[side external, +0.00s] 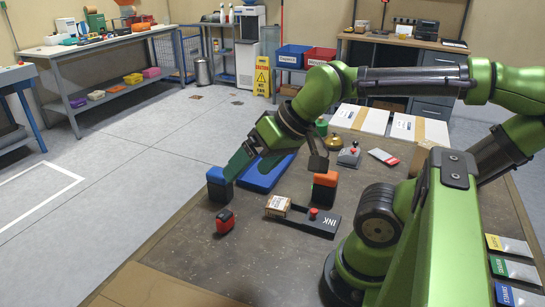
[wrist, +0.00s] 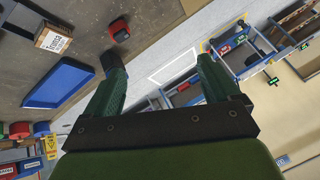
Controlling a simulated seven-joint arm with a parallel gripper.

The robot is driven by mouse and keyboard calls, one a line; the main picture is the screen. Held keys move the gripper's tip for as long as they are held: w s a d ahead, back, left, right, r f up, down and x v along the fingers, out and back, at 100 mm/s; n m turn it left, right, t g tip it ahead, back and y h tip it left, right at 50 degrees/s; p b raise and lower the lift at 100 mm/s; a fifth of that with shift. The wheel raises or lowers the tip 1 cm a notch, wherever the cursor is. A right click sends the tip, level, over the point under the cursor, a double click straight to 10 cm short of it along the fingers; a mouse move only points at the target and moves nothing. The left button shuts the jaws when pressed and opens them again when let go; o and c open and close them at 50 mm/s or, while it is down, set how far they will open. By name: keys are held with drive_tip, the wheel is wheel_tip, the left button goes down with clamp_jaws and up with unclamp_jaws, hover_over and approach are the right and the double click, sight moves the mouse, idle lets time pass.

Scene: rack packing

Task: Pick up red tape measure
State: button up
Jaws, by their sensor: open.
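The red tape measure (side external: 225,222), red with black parts, sits on the brown table near its left edge in the side view. In the wrist view the tape measure (wrist: 120,29) is at the top, beyond my left finger. My gripper (side external: 238,163) is above the table, behind the tape measure, apart from it and pointing down to the left. In the wrist view my gripper (wrist: 160,75) has its two green fingers wide apart with nothing held between them.
A blue-and-black block (side external: 219,187) stands by my fingertip; I cannot tell if they touch. A blue tray (side external: 268,174), a small labelled carton (side external: 277,206), a black INK item (side external: 323,222) and an orange-and-black block (side external: 325,188) stand nearby. Table in front of the tape measure is clear.

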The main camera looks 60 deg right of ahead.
drive_tip(key=n+g+h, duration=0.2)
drive_tip(key=g, duration=0.5)
hover_over(224, 214)
wheel_tip(224, 214, down, 7)
drive_tip(key=f, duration=1.1)
drive_tip(key=shift+w+a+f, duration=0.2)
drive_tip(key=shift+a+f, duration=0.1)
drive_tip(key=shift+s+d+f, duration=0.1)
drive_tip(key=shift+d+f, duration=0.1)
drive_tip(key=shift+f, duration=1.2)
drive_tip(key=shift+s+d+f, duration=0.1)
drive_tip(key=shift+d+f, duration=0.05)
drive_tip(key=shift+f, duration=1.2)
drive_tip(key=c, duration=1.2)
